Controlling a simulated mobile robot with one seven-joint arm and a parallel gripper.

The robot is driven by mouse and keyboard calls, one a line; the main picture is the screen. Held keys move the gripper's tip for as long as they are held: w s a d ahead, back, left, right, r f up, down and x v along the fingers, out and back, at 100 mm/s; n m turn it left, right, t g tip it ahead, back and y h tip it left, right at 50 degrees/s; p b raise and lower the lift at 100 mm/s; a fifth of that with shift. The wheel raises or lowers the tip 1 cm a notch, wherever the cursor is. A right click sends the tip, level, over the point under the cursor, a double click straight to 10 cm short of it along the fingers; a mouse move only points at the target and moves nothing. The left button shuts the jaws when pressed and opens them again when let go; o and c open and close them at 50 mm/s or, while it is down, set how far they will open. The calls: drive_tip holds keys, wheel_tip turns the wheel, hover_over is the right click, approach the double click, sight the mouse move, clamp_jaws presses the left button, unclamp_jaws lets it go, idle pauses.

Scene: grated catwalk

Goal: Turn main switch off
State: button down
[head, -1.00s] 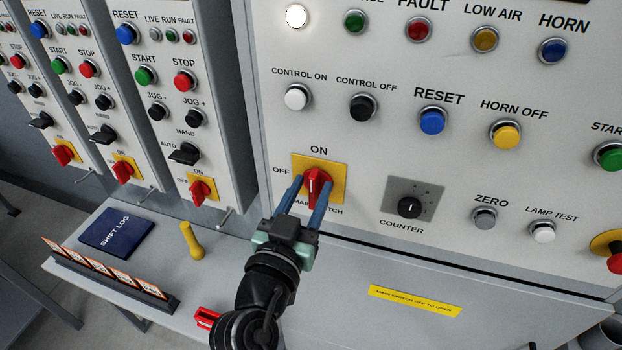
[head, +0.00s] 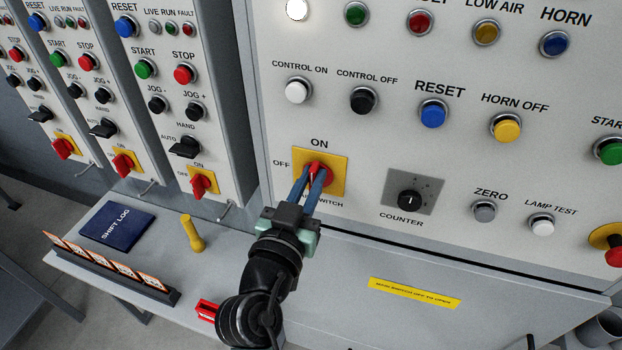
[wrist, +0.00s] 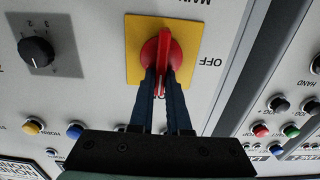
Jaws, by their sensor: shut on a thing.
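The main switch is a red rotary handle (head: 328,178) on a yellow plate (head: 338,158), with ON above it and OFF to its left. In the wrist view the handle (wrist: 164,42) shows upside down and stands roughly upright, in line with ON. My gripper (head: 312,172) has its two blue fingers on either side of the handle and is shut on it. In the wrist view the fingertips (wrist: 162,74) cover the handle's lower part. The fingers hide part of the MAIN SWITCH label in the head view.
The counter dial (head: 410,201) is right of the switch, with push buttons above. Narrow panels with similar red switches stand at left. The ledge below holds a shift log (head: 117,225), a yellow peg (head: 191,233) and a tag rack (head: 110,270). A white lamp (head: 297,9) is lit.

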drive_tip(key=shift+n, duration=0.3)
drive_tip(key=shift+w+a+f+n+p, duration=0.1)
drive_tip(key=shift+a+f+n+p, duration=0.25)
drive_tip(key=shift+n, duration=2.55)
drive_tip(key=shift+w+a+f+n+p, duration=0.1)
drive_tip(key=shift+a+f+n+p, duration=0.2)
drive_tip(key=shift+n, duration=2.6)
drive_tip(key=shift+w+a+f+n+p, duration=0.1)
drive_tip(key=shift+a+f+n+p, duration=0.2)
drive_tip(key=shift+n, duration=2.6)
drive_tip(key=c, duration=0.9)
unclamp_jaws()
